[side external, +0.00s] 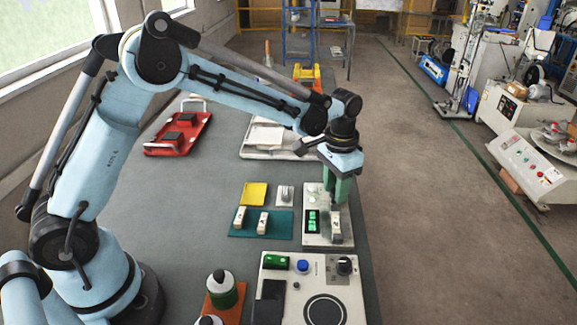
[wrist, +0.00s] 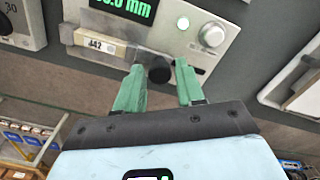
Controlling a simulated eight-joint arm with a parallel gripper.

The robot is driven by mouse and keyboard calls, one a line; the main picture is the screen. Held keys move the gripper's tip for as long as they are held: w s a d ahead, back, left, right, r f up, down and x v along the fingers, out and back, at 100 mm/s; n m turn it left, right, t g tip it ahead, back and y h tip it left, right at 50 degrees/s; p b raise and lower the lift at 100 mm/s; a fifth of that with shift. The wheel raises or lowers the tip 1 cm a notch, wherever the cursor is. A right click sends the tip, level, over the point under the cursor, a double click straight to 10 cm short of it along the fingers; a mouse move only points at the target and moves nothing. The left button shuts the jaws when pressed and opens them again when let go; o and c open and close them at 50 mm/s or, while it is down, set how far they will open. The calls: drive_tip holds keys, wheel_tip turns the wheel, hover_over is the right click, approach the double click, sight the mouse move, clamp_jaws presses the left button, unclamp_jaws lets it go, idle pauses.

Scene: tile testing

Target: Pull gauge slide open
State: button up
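The gauge (side external: 312,239) is a light plate near the table's right edge, with a lit green display; it fills the top of the wrist view (wrist: 184,12). A tile marked 442 (wrist: 97,43) lies in a holder on it. A black round knob (wrist: 159,71), apparently the slide's handle, stands beside the tile. My gripper (side external: 337,199) is over the gauge, pointing down. In the wrist view its green fingers (wrist: 160,67) stand apart with the knob between their tips. A gap shows at the right finger; contact at the left finger is unclear.
A teal mat (side external: 285,228) with two tiles lies left of the gauge, near a yellow pad (side external: 254,194) and a small grey block (side external: 285,195). A control panel (side external: 354,297) stands in front. A white tray (side external: 246,150) and red tray (side external: 201,123) are farther back.

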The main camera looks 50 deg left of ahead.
drive_tip(key=c, duration=0.5)
drive_tip(key=shift+w+a, duration=0.1)
drive_tip(key=shift+a, duration=0.05)
drive_tip(key=shift+c, duration=0.2)
drive_tip(key=shift+w+a, duration=0.7)
drive_tip(key=o, duration=0.9)
drive_tip(key=shift+c, duration=0.2)
wheel_tip(320, 180, up, 6)
idle(0.3)
